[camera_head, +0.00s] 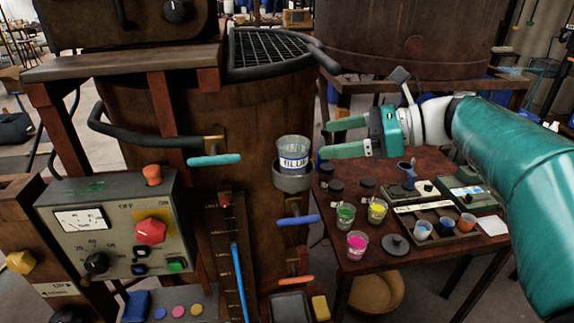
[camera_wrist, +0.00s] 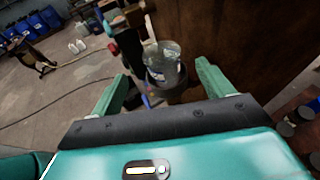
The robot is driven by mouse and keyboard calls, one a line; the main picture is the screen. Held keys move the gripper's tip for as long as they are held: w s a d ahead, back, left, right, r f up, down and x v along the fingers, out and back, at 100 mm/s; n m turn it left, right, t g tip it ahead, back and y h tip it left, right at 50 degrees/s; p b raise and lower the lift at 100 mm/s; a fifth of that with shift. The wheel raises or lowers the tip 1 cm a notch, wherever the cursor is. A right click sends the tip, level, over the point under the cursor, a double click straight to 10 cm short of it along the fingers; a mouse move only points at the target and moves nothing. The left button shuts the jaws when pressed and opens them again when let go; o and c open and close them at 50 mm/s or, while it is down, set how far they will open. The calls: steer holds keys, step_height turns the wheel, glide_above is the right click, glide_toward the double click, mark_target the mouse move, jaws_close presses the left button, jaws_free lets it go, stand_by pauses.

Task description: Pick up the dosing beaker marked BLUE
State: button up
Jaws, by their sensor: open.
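The dosing beaker (camera_head: 293,152) is clear, with a white label reading BLUE. It stands upright in a grey ring holder (camera_head: 293,181) on the side of the brown vat. My gripper (camera_head: 335,137) is open and empty, to the right of the beaker in the head view, its fingers pointing left towards it. In the wrist view the beaker (camera_wrist: 161,60) shows ahead, between the directions of my two fingers (camera_wrist: 158,82) and apart from them. The lower part of the beaker is hidden by the holder.
The vat (camera_head: 255,120) stands directly behind the beaker, with a cyan-handled valve (camera_head: 214,160) to its left and a blue handle (camera_head: 298,220) below. A wooden table (camera_head: 345,262) at right holds several small paint cups and lids. A control panel (camera_head: 110,235) stands at left.

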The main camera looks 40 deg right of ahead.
mark_target(280, 146)
steer(key=x, duration=0.4)
steer(key=shift+w+a+f, duration=0.1)
steer(key=shift+w, duration=0.05)
steer(key=shift+w+a+f, duration=0.1)
steer(key=shift+w+f, duration=0.05)
steer(key=shift+w, duration=0.2)
steer(key=shift+x, duration=2.7)
steer(key=c, duration=1.1)
